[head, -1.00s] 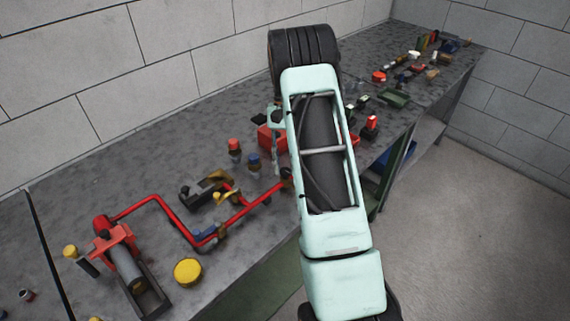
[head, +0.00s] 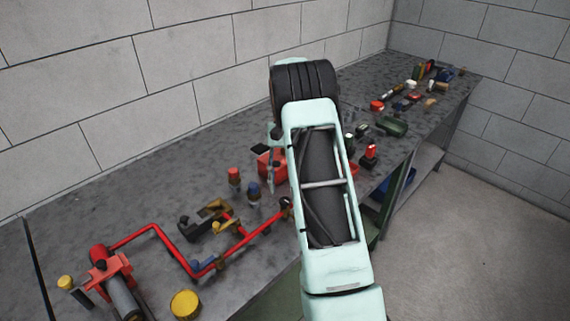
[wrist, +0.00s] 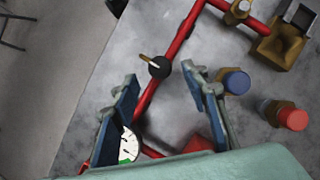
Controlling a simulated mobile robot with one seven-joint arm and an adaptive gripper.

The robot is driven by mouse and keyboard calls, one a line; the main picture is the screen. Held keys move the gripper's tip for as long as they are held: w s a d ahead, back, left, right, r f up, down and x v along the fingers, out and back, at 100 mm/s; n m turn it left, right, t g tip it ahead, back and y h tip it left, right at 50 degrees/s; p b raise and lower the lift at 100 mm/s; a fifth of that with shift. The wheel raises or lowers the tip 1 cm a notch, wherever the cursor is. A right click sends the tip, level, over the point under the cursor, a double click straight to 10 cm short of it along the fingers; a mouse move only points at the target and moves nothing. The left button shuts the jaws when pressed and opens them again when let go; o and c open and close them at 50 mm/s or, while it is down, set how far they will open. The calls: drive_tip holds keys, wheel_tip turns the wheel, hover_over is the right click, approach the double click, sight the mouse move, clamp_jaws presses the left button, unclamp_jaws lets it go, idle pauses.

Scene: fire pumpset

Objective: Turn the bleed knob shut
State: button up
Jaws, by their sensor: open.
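A round black knob with a tan pointer (wrist: 160,66) sits on a red pipe in the wrist view; it may be the bleed knob, but no label is readable. In the head view a dark fitting on the red pipe (head: 286,203) shows just left of my arm. My gripper (wrist: 159,73) is open, its two blue-padded fingers apart. In the wrist view the knob appears between and just beyond the fingertips. I cannot tell the remaining gap in depth. In the head view my arm hides most of the gripper.
A blue cap (wrist: 236,81) and a red cap (wrist: 292,117) stand right of the gripper. A white gauge (wrist: 124,146) shows by the left finger. A brass valve (wrist: 238,12) sits along the pipe. A yellow disc (head: 185,304) lies on the bench. Loose items crowd the bench's far end.

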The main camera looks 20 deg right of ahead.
drive_tip(key=v, duration=0.8)
drive_tip(key=shift+r, duration=0.35)
drive_tip(key=shift+w, duration=0.15)
